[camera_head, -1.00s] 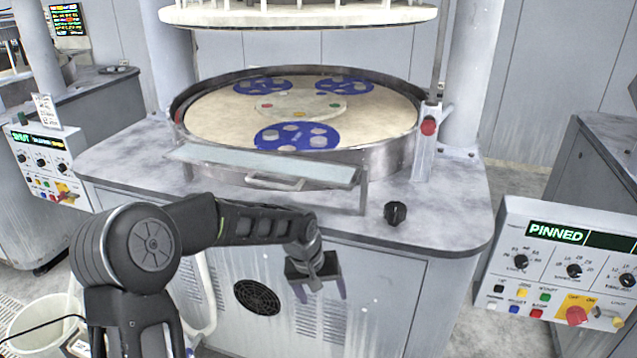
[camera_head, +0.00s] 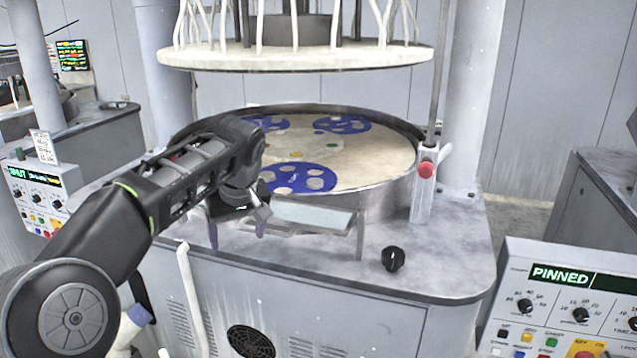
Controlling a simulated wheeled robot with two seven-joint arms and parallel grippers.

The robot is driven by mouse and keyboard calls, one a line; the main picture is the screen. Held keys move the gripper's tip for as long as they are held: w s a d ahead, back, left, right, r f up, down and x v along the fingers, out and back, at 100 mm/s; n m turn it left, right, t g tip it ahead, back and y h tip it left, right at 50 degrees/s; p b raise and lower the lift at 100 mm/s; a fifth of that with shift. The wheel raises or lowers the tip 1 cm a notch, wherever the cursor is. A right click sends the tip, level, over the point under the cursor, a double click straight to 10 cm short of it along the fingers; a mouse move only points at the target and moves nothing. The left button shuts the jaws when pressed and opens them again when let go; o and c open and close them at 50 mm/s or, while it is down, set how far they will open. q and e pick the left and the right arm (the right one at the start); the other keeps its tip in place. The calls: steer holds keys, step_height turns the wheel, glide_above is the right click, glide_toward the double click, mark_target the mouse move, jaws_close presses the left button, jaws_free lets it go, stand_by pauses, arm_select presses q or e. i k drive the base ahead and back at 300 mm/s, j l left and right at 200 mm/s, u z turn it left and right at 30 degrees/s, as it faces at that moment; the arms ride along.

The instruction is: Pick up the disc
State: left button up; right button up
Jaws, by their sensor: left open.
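Several small grey discs sit in the blue carriers on the round cream platen (camera_head: 380,165). The front blue carrier (camera_head: 299,190) shows pale discs, such as a disc (camera_head: 316,184) near its right side. The right rear carrier (camera_head: 343,124) also holds discs, and the left rear carrier (camera_head: 268,123) is partly hidden by my left arm. My left gripper (camera_head: 237,232) is open and empty, fingers pointing down, in front of the platen's left front rim. It is apart from the discs. My right gripper is not in view.
A metal rim (camera_head: 385,195) surrounds the platen. A pale shelf (camera_head: 315,216) stands at its front. The upper plate (camera_head: 295,58) hangs above. A black knob (camera_head: 393,259) and a red button post (camera_head: 424,185) stand to the right. A control panel (camera_head: 565,300) reads PINNED.

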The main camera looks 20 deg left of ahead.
mark_target(313, 183)
steer(key=i, duration=1.4)
